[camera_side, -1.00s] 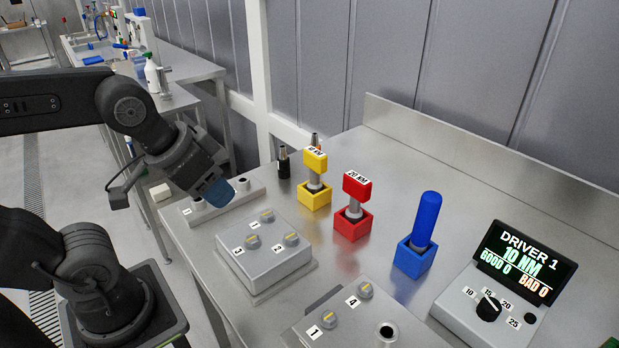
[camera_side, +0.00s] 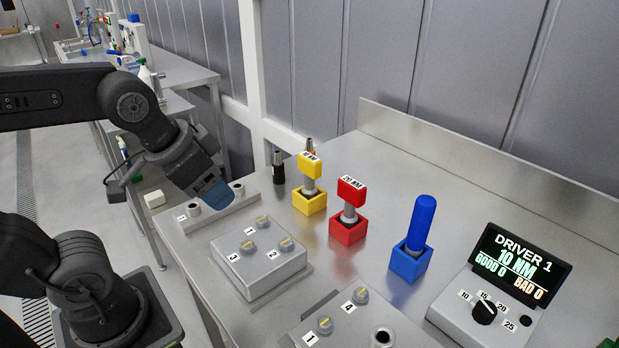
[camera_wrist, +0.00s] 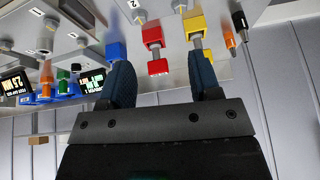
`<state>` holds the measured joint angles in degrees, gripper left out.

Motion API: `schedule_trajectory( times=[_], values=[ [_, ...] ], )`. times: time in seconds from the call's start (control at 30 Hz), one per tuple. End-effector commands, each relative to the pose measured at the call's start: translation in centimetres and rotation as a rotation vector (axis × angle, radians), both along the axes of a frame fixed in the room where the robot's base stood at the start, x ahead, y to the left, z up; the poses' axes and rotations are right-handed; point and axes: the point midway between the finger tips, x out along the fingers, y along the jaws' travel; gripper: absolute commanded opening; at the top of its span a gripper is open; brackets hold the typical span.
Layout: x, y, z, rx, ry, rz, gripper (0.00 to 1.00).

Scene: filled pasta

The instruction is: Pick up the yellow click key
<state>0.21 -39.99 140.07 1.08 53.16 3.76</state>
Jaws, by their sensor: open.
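The yellow click key (camera_side: 309,165) stands upright in its yellow holder (camera_side: 309,203) on the steel bench, its labelled head on top. My gripper (camera_side: 214,194) is left of it, apart from it and above a grey block, with the blue finger showing. In the wrist view both blue fingers (camera_wrist: 163,85) are spread with nothing between them. There the yellow holder (camera_wrist: 194,25) is at the top, just beyond the right finger, which covers part of the key. The red key (camera_wrist: 158,67) appears between the fingers, farther off.
The red key (camera_side: 351,190) and a blue-handled tool (camera_side: 421,222) stand in holders right of the yellow one. Numbered fixtures (camera_side: 262,262), a grey two-hole block (camera_side: 240,191) and a driver display (camera_side: 515,262) occupy the bench.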

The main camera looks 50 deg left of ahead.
Motion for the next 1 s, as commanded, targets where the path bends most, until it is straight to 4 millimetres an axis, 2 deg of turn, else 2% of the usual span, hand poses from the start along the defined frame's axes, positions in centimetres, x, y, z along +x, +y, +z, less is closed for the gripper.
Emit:
schedule_trajectory(
  times=[0.17, 0.3, 0.43, 0.6, 0.7, 0.8, 1.0],
  values=[
    [4.7, 0.6, 2.6, 0.177, 0.111, -0.26, 0.57],
    [9.6, 1.2, 4.0, 0.333, 0.231, -0.525, 0.57],
    [14.4, 1.8, 4.3, 0.456, 0.351, -0.772, 0.57],
    [20.2, 2.3, 3.4, 0.575, 0.512, -1.078, 0.57],
    [22.7, 2.5, 2.5, 0.615, 0.587, -1.218, 0.57],
    [24.3, 2.6, 1.7, 0.637, 0.642, -1.316, 0.57],
    [25.4, 3.0, 0.5, 0.65, 0.681, -1.387, 0.57]
  ],
)
